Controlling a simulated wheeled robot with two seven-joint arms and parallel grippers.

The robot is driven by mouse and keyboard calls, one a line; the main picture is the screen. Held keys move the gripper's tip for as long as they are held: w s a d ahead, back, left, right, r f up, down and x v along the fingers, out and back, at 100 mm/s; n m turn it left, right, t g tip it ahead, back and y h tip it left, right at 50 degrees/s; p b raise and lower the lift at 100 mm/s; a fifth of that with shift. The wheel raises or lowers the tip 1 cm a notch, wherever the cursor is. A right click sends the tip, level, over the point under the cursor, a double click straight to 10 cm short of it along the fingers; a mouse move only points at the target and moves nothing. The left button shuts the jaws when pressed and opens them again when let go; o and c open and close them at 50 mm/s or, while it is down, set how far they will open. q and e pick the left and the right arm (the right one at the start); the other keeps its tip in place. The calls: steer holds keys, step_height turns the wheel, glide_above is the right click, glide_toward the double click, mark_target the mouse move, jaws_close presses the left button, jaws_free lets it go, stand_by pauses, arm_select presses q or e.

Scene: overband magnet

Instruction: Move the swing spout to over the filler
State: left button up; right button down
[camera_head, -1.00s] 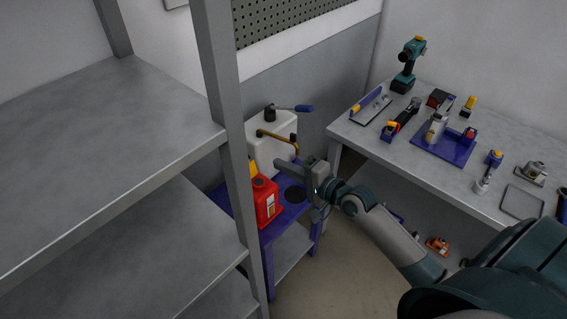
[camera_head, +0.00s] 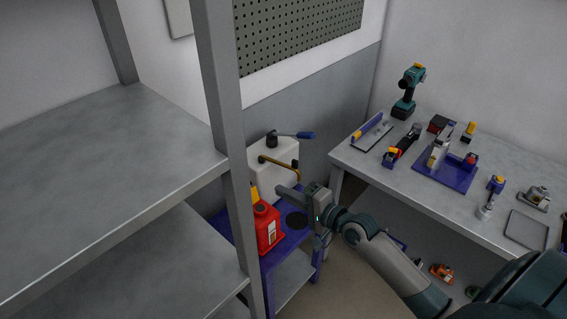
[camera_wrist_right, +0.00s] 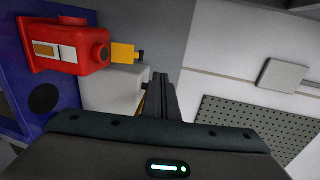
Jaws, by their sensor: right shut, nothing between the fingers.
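The swing spout is a bent brass-coloured tube (camera_head: 280,163) on the white tank (camera_head: 262,176), its free end pointing right and down. A lever with a blue grip (camera_head: 305,135) sits on top of the tank. A red can (camera_head: 267,230) with a yellow part (camera_head: 254,194) stands in front; it also shows in the wrist view (camera_wrist_right: 70,48) with a round red neck or cap (camera_wrist_right: 101,53). I cannot tell which part is the filler. My right gripper (camera_head: 281,191) is shut and empty, just in front of the tank and below the spout. Its fingers (camera_wrist_right: 161,88) largely hide the spout in the wrist view. My left gripper is out of view.
The can and tank stand on a blue stand (camera_head: 287,241) with a dark round spot (camera_head: 297,220). A grey shelf post (camera_head: 222,110) rises close on the left. A workbench (camera_head: 420,195) with several tools stands right. A pegboard (camera_head: 300,35) hangs behind.

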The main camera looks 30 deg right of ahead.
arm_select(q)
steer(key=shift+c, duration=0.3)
